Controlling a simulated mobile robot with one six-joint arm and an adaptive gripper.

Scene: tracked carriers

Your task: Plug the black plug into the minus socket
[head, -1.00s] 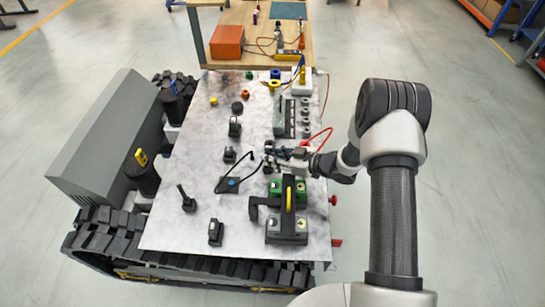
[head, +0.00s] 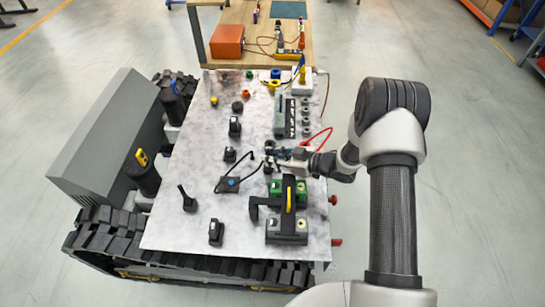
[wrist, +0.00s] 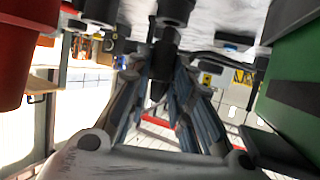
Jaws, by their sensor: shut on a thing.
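My gripper (head: 276,155) is low over the light carrier deck, just beyond the green block. It is shut on the black plug (wrist: 163,58), which sits upright between the fingers in the wrist view. In the head view the black cable (head: 249,165) loops from the gripper to a small dark box with a blue top (head: 229,184). In the wrist view a dark round part (wrist: 176,10) lies close to the plug's end; I cannot tell whether they touch. The minus socket's marking is not readable, and the gripper hides the area around the plug.
A green block with a black and yellow handle (head: 289,195) stands close in front of the gripper. A red cable (head: 317,138) curves beyond it. A grey ribbed block (head: 280,117) stands farther back. Small black parts stand to the left, with bare deck between.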

